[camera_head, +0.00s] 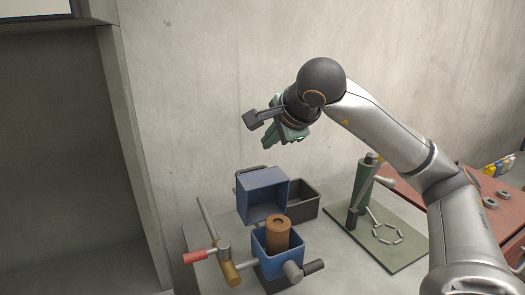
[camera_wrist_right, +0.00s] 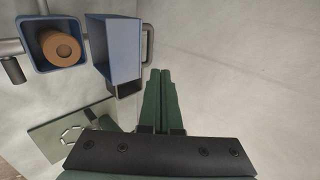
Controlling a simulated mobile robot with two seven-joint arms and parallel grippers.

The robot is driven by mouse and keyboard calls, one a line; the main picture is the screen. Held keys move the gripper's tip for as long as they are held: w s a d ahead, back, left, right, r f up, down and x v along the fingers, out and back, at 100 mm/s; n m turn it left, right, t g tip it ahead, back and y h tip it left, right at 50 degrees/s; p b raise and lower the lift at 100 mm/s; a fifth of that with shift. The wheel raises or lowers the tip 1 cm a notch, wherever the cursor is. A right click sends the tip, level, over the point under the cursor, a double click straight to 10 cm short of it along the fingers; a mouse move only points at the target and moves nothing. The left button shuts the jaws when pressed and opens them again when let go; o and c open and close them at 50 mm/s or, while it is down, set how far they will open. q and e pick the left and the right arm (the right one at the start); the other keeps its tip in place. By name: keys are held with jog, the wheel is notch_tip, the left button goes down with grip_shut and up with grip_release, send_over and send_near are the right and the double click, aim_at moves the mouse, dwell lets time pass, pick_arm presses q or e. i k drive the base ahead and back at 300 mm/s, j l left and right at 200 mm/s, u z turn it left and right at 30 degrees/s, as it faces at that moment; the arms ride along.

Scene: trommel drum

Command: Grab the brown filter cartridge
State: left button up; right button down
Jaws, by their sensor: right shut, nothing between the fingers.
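The brown filter cartridge (camera_head: 278,233) stands upright inside an open blue square housing (camera_head: 262,250) on the grey table, its top standing above the rim. In the right wrist view the cartridge (camera_wrist_right: 61,49) shows from above as a ring with a centre hole, inside the housing at the upper left. My right gripper (camera_head: 270,143) is high above the table, up and away from the cartridge, near the wall. Its green fingers (camera_wrist_right: 158,90) are together and empty in the right wrist view. My left gripper is not in view.
A larger open blue box (camera_head: 263,178) and a dark bin (camera_head: 304,190) stand behind the housing. A hammer (camera_head: 228,270) and a red-handled part (camera_head: 195,257) lie left of it. A green cylinder (camera_head: 363,187) stands on a green board (camera_head: 397,250) to the right.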

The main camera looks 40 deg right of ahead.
aim_at(278, 226)
jog(key=k+j, duration=0.25)
jog(key=k, duration=0.25)
jog(key=k+j, duration=0.2)
jog(key=k, duration=0.25)
